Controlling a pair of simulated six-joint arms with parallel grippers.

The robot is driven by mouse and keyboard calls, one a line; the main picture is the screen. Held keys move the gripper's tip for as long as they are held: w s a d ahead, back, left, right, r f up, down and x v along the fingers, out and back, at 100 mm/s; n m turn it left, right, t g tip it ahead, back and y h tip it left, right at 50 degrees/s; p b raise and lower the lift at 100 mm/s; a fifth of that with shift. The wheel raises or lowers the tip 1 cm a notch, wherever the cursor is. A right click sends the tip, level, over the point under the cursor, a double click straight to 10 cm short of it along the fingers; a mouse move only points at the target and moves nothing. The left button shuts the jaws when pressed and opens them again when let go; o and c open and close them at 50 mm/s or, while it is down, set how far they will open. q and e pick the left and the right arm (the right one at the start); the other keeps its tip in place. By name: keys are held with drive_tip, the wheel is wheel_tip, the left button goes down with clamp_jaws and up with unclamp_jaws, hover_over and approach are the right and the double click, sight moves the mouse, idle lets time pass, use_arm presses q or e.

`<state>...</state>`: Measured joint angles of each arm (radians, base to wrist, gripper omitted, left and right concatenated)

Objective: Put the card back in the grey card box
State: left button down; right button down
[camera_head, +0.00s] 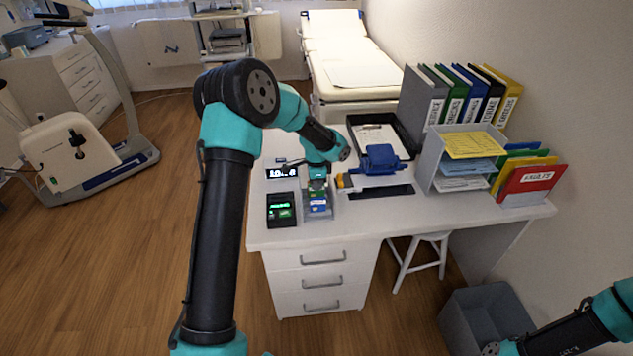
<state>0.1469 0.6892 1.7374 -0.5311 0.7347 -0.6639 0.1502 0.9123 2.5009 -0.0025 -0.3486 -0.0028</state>
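The grey card box (308,214) stands on the white desk near its front left edge. Blue and yellowish cards (319,206) show in it. My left gripper (317,182) points down right over the back of the box. A small greenish patch shows at its fingertips; it is too small to tell whether this is a card held by the fingers or one standing in the box. Whether the fingers are open or shut is not clear. My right arm comes in at the bottom right, away from the desk, and its gripper does not show.
A card terminal (281,210) stands left of the box, with a lit display (283,172) behind it. A blue device (381,160), a black tray (405,135), a paper rack (432,160) and binders (420,100) stand to the right. A grey bin (470,315) is below.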

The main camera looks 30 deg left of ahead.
use_arm(q)
drive_tip(key=shift+f, duration=0.95)
drive_tip(key=c, duration=1.8)
unclamp_jaws()
drive_tip(key=o, duration=0.5)
drive_tip(key=shift+r, duration=0.1)
wheel_tip(320, 180, up, 17)
drive_tip(key=shift+r, duration=0.15)
